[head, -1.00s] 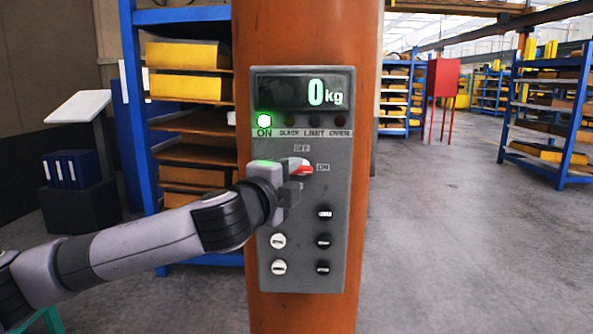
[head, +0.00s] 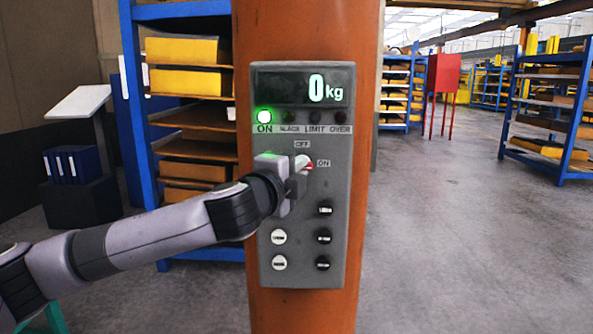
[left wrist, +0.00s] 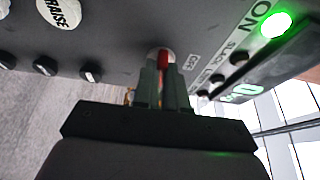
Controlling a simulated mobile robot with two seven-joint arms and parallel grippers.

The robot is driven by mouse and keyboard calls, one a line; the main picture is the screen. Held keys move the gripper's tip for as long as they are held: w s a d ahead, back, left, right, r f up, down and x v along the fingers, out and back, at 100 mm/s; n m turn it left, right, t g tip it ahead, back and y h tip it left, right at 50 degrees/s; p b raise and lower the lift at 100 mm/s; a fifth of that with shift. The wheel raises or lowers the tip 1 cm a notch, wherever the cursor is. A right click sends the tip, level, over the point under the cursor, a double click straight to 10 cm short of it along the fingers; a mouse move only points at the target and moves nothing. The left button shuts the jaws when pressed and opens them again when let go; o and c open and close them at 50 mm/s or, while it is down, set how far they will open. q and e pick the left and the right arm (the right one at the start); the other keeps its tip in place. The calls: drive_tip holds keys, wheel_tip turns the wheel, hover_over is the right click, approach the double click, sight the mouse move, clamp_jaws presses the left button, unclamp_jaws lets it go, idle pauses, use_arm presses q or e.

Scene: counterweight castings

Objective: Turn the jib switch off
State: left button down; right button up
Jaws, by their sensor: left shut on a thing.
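The jib switch (head: 306,161) is a white rotary knob with a red mark on the grey control panel (head: 338,215). An OFF label (head: 302,144) is above it and an ON label (head: 323,163) to its right. My left gripper (head: 299,174) is shut on the switch and covers much of it. In the left wrist view the red switch handle (left wrist: 163,60) shows between the fingers (left wrist: 162,88). Exactly where the handle points is hard to tell. The green ON lamp (head: 264,115) is lit, and the display (head: 303,88) reads 0 kg. My right gripper is out of view.
Several white and black knobs (head: 323,235) sit lower on the panel, below my left gripper. The panel hangs on an orange column (head: 300,30). A blue shelf (head: 190,12) with yellow castings stands behind at left. The floor (head: 440,240) at right is clear.

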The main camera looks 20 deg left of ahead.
use_arm(q)
drive_tip(key=shift+w+d+f+n+t+y+b, duration=0.15)
drive_tip(key=shift+n+t+y+b, duration=0.8)
drive_tip(key=shift+n+b, duration=2.35)
drive_tip(key=shift+s+d+f+n+t+y+b, duration=0.2)
drive_tip(key=shift+n+y+b, duration=1.4)
drive_tip(key=shift+n+b, duration=1.7)
drive_tip(key=shift+w+d+f+n+t+y+b, duration=0.15)
drive_tip(key=shift+n+t+y+b, duration=0.5)
drive_tip(key=shift+n+y+b, duration=2.45)
drive_tip(key=n+h+p, duration=0.1)
drive_tip(key=n+h, duration=0.2)
drive_tip(key=shift+p, duration=0.3)
drive_tip(key=c, duration=1.2)
unclamp_jaws()
drive_tip(key=v, duration=0.7)
drive_tip(key=shift+b, duration=0.35)
